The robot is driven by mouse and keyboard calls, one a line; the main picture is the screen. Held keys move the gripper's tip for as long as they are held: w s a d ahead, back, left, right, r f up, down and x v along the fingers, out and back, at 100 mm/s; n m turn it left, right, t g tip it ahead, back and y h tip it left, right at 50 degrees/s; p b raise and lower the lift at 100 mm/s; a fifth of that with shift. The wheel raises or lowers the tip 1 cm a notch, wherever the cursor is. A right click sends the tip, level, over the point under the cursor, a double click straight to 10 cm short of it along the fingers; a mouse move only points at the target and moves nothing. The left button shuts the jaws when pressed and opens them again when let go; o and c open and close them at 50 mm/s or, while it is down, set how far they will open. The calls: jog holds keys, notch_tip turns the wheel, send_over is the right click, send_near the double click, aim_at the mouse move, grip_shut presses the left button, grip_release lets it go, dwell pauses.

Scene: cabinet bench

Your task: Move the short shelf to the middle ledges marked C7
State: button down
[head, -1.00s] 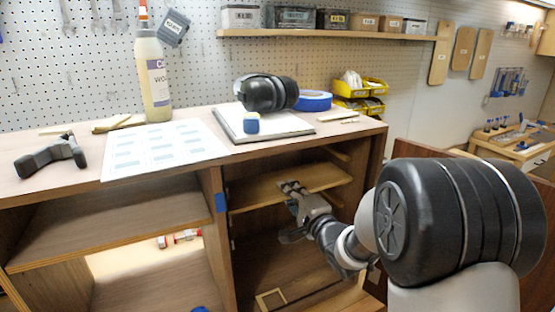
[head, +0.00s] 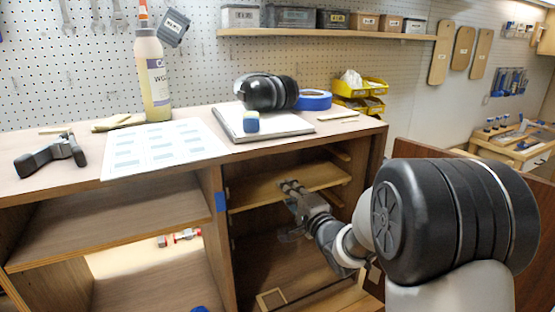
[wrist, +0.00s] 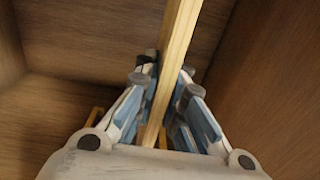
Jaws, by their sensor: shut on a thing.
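The short shelf (head: 262,190) is a light wooden board inside the right-hand bay of the cabinet, spanning the bay in its upper part. My gripper (head: 292,190) is at the shelf's front edge, right of its middle. In the wrist view the shelf (wrist: 178,50) shows edge-on as a pale strip running between the fingers of my gripper (wrist: 168,85), which are shut on it.
A fixed-looking shelf (head: 110,225) fills the left bay. A small wooden frame (head: 270,298) lies low in the right bay, with open space below the short shelf.

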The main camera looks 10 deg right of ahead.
jog(key=shift+f+b, duration=0.5)
jog(key=shift+f, duration=0.15)
dwell(0.5)
jog(key=c, duration=1.6)
grip_release()
jog(key=shift+o, duration=0.4)
jog(key=shift+f, duration=0.15)
jog(key=shift+o, duration=1.2)
jog(key=shift+s, duration=0.1)
jog(key=v, duration=1.2)
jog(key=shift+r, duration=0.25)
